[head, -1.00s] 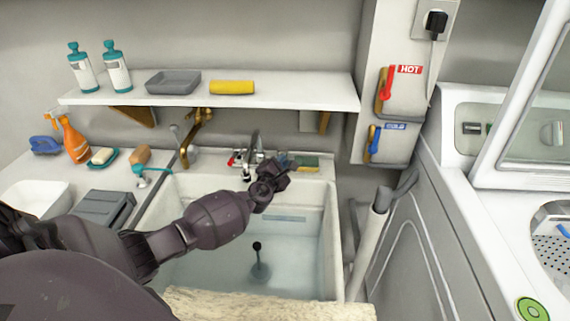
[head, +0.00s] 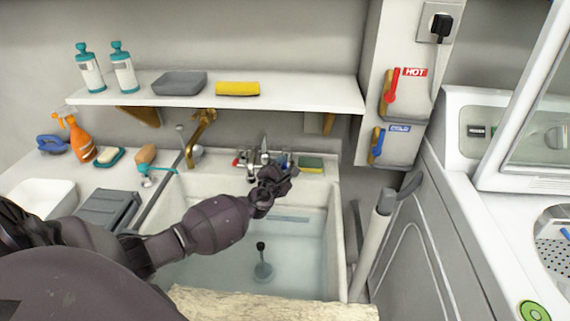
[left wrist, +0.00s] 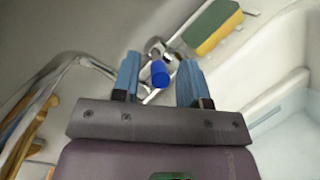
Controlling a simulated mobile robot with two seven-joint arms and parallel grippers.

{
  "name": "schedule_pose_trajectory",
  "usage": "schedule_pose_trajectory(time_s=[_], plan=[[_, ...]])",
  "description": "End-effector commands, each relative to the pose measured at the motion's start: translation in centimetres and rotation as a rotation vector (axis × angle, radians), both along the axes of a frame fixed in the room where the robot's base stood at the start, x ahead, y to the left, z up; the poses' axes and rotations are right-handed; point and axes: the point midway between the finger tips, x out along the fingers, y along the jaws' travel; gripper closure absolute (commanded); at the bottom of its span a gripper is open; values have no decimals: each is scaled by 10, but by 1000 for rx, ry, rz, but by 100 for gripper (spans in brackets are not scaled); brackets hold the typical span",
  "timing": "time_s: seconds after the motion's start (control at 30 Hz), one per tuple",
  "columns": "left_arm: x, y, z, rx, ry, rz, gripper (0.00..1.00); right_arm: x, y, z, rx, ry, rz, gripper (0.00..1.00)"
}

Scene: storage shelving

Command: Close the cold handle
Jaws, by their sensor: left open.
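The sink tap (head: 264,152) stands at the back rim of the sink, with a red-marked handle (head: 237,160) on its left. The blue cold handle (left wrist: 160,74) shows in the left wrist view as a short blue knob on a metal stem, between and beyond the fingertips. In the head view the blue handle (head: 284,160) is small, just behind my left gripper (head: 274,181). The left gripper is open, with its blue-grey fingers (left wrist: 160,62) on either side of the knob in the picture; I cannot tell whether they touch it. My right gripper is not in view.
A green and yellow sponge (head: 311,165) lies right of the tap; it also shows in the left wrist view (left wrist: 212,27). A brass tap (head: 200,135) stands to the left. Wall levers labelled hot (head: 392,88) and cold (head: 378,145) are at right. A shelf (head: 310,92) hangs above.

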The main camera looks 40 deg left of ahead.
Motion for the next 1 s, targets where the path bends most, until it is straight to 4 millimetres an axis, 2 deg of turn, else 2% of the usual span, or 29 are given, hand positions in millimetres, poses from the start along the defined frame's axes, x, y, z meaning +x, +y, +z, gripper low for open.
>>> schedule_pose_trajectory(time_s=[0.13,0.3,0.5,0.7,1.0], plan=[[-26,-6,5,0,-4,0,60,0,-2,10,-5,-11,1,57],[-55,-12,3,0,-2,0,60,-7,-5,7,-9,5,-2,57],[-78,-18,2,-1,-2,0,60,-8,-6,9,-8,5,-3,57],[-87,-20,1,0,-1,1,60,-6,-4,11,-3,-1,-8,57],[-87,-20,1,0,-1,1,60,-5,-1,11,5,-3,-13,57]])
